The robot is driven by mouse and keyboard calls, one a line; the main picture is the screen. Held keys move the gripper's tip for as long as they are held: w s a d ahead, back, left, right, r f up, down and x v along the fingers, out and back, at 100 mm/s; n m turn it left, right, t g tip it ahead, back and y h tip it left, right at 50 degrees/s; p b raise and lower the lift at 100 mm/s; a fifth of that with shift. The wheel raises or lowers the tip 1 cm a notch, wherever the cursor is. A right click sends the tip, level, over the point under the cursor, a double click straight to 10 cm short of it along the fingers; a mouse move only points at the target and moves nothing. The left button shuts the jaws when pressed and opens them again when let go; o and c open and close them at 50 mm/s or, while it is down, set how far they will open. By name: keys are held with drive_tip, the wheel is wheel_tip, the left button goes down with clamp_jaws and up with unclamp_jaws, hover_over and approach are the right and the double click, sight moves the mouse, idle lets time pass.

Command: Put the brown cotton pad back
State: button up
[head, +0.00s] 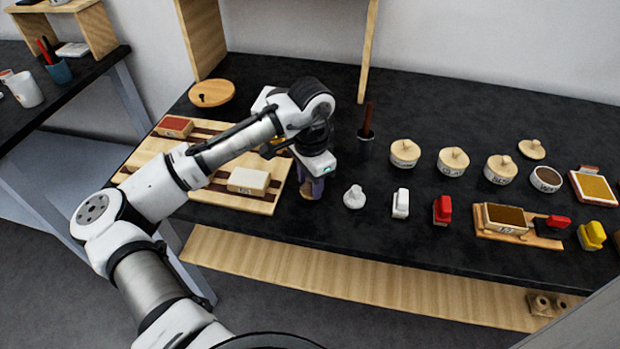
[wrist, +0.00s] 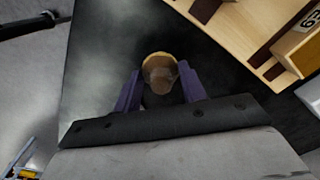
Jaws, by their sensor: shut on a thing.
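The brown cotton pad (wrist: 160,72) is a small rounded thing with a tan rim and a darker brown middle. In the wrist view it sits between the two purple fingers of my gripper (wrist: 161,88). In the head view my gripper (head: 312,186) points down near the table's front edge, just right of the striped wooden board. Some brown of the pad (head: 307,194) shows there at the fingertips. Whether the pad touches the table cannot be told. A similarly rounded white pad (head: 354,197) stands on the black table to the right.
The striped board (head: 203,194) holds a cream block (head: 249,181) and a red-topped block (head: 174,126). To the right are a white stamp (head: 400,204), a red one (head: 442,210), a brown-filled box (head: 505,219) on a wooden tray, and lidded pots (head: 405,154). A dark cup (head: 366,147) stands behind.

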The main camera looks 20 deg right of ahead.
drive_tip(key=shift+f, duration=0.2)
drive_tip(key=o, duration=0.9)
drive_tip(key=shift+o, duration=0.2)
drive_tip(key=shift+r, duration=0.15)
